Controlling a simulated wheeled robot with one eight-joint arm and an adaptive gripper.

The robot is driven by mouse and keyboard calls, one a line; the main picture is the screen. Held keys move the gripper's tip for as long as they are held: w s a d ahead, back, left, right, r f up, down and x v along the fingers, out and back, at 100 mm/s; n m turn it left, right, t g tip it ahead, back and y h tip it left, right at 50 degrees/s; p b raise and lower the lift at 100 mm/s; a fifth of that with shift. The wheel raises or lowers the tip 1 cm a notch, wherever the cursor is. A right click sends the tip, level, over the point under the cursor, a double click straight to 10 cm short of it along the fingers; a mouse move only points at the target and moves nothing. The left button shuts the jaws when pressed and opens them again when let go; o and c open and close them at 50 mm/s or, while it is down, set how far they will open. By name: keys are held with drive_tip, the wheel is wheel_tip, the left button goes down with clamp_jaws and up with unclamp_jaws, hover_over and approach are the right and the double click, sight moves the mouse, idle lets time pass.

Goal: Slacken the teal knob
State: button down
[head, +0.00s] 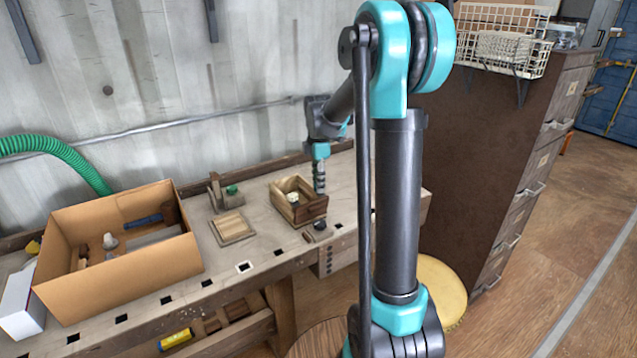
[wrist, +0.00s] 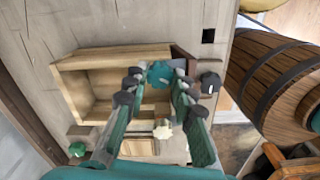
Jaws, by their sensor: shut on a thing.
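The teal knob (wrist: 160,73) shows in the wrist view between my fingertips, at the end of an open wooden box (wrist: 88,58). My gripper (wrist: 159,84) is shut on the knob, with a finger on each side of it. In the head view my gripper (head: 320,188) points down at the right end of the box (head: 311,211) on the workbench. The knob is hidden there behind my fingers. How far the knob is turned cannot be told.
A cream toothed knob (wrist: 163,130) sits beside the box's front in the wrist view. A green knob (wrist: 77,150) and a dark knob (wrist: 210,83) are nearby. A cardboard box (head: 130,268) stands left on the bench. A barrel (wrist: 270,80) stands right of the bench.

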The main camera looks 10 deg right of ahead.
drive_tip(key=shift+n, duration=0.6)
drive_tip(key=c, duration=1.2)
unclamp_jaws()
drive_tip(key=shift+r, duration=0.1)
wheel_tip(320, 180, up, 12)
drive_tip(key=shift+f, duration=0.1)
drive_tip(key=s+d+f+m+t, duration=0.1)
drive_tip(key=s+f+m, duration=0.5)
drive_tip(key=s, duration=0.3)
drive_tip(key=s+f+m+t, duration=0.1)
drive_tip(key=s+f+m, duration=0.6)
drive_tip(key=s, duration=0.2)
drive_tip(key=s+d+f+m+t, duration=0.1)
drive_tip(key=s+f+m+t, duration=0.1)
drive_tip(key=s+f+m, duration=0.5)
drive_tip(key=shift+s+d+f+m, duration=0.1)
drive_tip(key=shift+s+d+m, duration=0.05)
drive_tip(key=shift+s, duration=0.45)
drive_tip(key=shift+s+d+f+m, duration=0.1)
drive_tip(key=shift+s+d+m, duration=0.05)
drive_tip(key=shift+s, duration=0.4)
